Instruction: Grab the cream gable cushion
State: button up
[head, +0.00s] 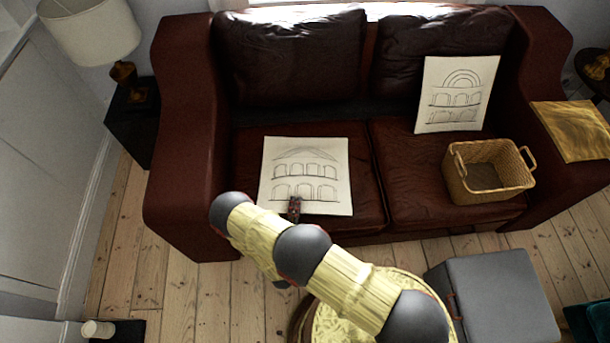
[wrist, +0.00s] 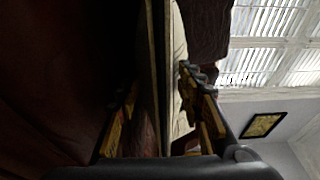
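The cream gable cushion (head: 304,172) lies on the left seat of the dark red sofa, its face up, with a line drawing of a pointed gable over two rows of arches. My gripper (head: 294,209) is at its front edge, partly hidden by my arm. In the wrist view the cushion (wrist: 174,80) is seen edge-on between the two fingers of my gripper (wrist: 160,85). The fingers stand apart, one on each side of it. A dark gap shows between the left finger and the cushion; whether the right finger touches it is unclear.
A similar cushion with round arches (head: 457,95) leans on the backrest at right. A wicker basket (head: 489,172) stands on the right seat. A gold cloth (head: 572,130) lies on the right armrest. A grey ottoman (head: 495,300) and a round table (head: 325,325) stand in front.

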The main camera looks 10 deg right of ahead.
jog(key=shift+c, duration=1.3)
grip_shut()
